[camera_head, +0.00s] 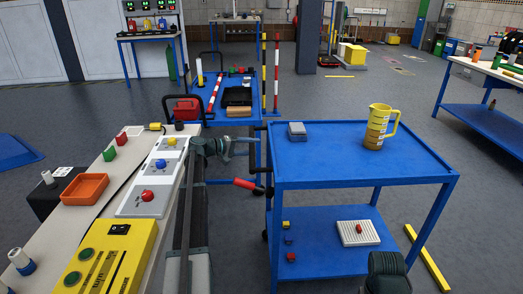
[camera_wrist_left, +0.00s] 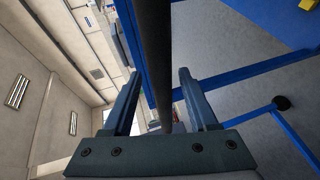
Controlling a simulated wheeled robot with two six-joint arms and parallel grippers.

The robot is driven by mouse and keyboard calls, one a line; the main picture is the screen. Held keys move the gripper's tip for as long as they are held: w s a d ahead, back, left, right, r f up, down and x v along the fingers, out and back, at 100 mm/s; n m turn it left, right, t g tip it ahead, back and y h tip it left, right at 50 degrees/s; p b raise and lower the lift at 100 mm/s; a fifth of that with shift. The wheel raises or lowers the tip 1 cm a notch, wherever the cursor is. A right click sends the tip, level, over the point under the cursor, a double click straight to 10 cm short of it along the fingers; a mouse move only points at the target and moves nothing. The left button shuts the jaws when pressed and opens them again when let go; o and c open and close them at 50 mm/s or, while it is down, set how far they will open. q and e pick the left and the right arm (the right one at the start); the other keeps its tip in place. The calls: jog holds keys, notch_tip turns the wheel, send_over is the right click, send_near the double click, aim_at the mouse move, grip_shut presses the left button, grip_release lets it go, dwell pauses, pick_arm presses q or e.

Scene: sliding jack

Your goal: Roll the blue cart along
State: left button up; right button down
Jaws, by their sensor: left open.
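The blue cart (camera_head: 330,155) stands right of centre in the head view, with a flat top and a lower shelf (camera_head: 325,262).
A yellow jug (camera_head: 376,128) and a grey block (camera_head: 297,131) stand on the cart. A white bench (camera_head: 95,205) with a yellow control box (camera_head: 108,256) lies to the left. Another blue cart (camera_head: 212,112) is behind. Open floor lies beyond the cart's right side.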

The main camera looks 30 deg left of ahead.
pick_arm(q)
jog(key=shift+b+x, duration=0.35)
jog(key=shift+x, duration=2)
grip_shut()
